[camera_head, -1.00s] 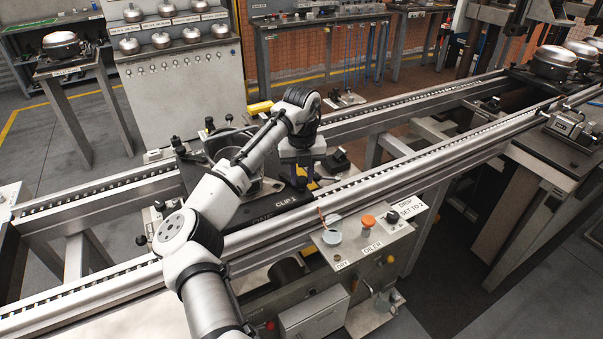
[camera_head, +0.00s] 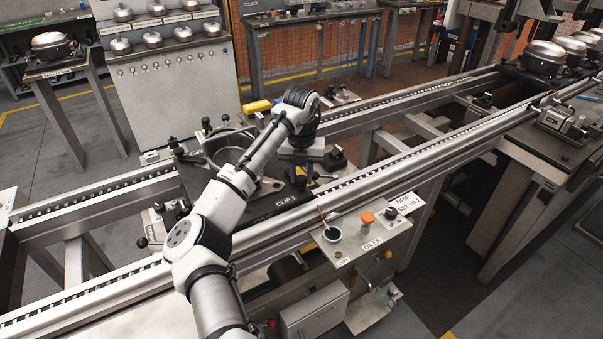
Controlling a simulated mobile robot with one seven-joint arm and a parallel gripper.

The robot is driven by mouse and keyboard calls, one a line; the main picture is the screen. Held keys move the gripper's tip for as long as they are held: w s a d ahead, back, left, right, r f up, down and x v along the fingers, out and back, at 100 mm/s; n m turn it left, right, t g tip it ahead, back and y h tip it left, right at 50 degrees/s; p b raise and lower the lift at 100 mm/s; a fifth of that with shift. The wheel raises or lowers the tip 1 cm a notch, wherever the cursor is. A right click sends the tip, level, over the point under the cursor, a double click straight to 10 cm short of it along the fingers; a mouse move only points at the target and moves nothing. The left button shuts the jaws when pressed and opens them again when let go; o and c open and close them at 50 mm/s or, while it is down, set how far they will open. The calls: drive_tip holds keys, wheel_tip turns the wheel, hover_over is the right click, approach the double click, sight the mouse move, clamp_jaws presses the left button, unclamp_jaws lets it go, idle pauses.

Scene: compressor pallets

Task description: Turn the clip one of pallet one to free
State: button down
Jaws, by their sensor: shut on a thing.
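Pallet one (camera_head: 207,187) is a dark plate on the rail conveyor, left of centre. It carries a light ring-shaped holder (camera_head: 218,153) and a white "CLIP 1" label (camera_head: 287,201) near its front right corner. My gripper (camera_head: 301,184) points down at that corner, just behind the label. It is shut on a small part there, which by the label beside it is clip one. The jaws and wrist hide most of the clip, so its angle cannot be told. A bit of yellow shows between the jaws.
Conveyor rails (camera_head: 400,165) run in front of and behind the pallet. A small panel (camera_head: 362,238) with an orange knob (camera_head: 367,217) and a dark cup (camera_head: 333,235) stands at the front rail. Compressors (camera_head: 543,57) sit at the far right.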

idle(0.3)
drive_tip(key=c, duration=1.1)
unclamp_jaws()
wheel_tip(320, 180, up, 14)
drive_tip(key=shift+f+b, duration=0.1)
drive_tip(key=shift+b, duration=0.4)
